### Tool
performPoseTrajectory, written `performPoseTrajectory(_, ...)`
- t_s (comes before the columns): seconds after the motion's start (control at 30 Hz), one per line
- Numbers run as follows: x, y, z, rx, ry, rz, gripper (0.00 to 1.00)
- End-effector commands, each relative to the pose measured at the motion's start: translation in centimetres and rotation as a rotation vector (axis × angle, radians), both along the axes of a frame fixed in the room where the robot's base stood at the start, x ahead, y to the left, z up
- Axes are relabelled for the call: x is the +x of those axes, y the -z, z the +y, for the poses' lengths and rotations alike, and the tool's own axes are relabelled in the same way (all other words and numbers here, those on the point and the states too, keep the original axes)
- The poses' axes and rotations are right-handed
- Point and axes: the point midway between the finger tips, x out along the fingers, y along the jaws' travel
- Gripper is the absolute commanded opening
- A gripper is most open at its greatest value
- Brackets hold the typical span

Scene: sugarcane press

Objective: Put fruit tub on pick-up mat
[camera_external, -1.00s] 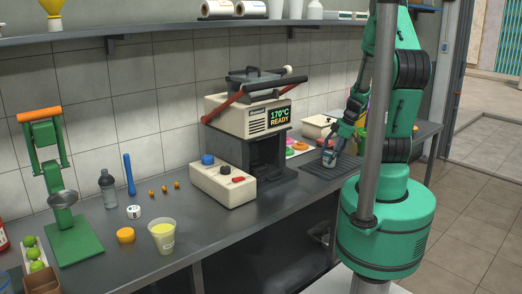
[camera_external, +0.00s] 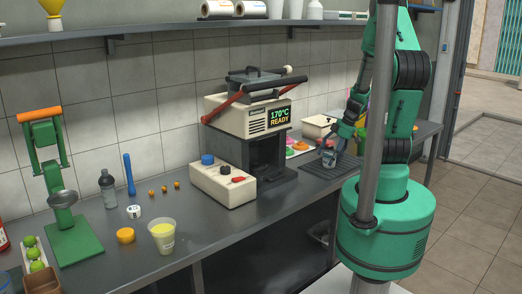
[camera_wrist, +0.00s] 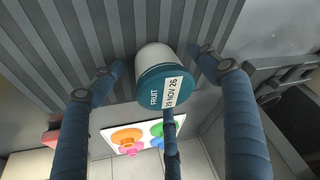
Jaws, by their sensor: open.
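The fruit tub (camera_wrist: 154,62) is white with a teal lid and a label reading FRUIT and a date. In the wrist view it sits against the grey ribbed mat (camera_wrist: 85,45), its lid towards the camera. Gaps show between the side fingers and the tub; contact with the third finger is unclear. In the external view, my gripper (camera_external: 329,159) is low over the dark mat (camera_external: 323,173), and the tub is hard to make out there.
The black press stand (camera_external: 270,165) is left of the mat. A cream box (camera_external: 316,127) stands behind, near the wall.

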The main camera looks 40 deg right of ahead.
Motion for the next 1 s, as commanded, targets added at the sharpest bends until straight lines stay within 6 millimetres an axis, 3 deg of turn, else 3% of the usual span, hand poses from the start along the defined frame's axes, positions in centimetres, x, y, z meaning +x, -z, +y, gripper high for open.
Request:
performPoseTrajectory(0.27, -0.5, -2.1, -0.6, -0.001, 0.001, -0.003, 0.75)
performPoseTrajectory(0.8, -2.8, -9.8, -2.7, -0.001, 0.001, -0.001, 0.75)
performPoseTrajectory(1.0, -3.2, -11.1, -3.0, 0.000, 0.001, 0.000, 0.75)
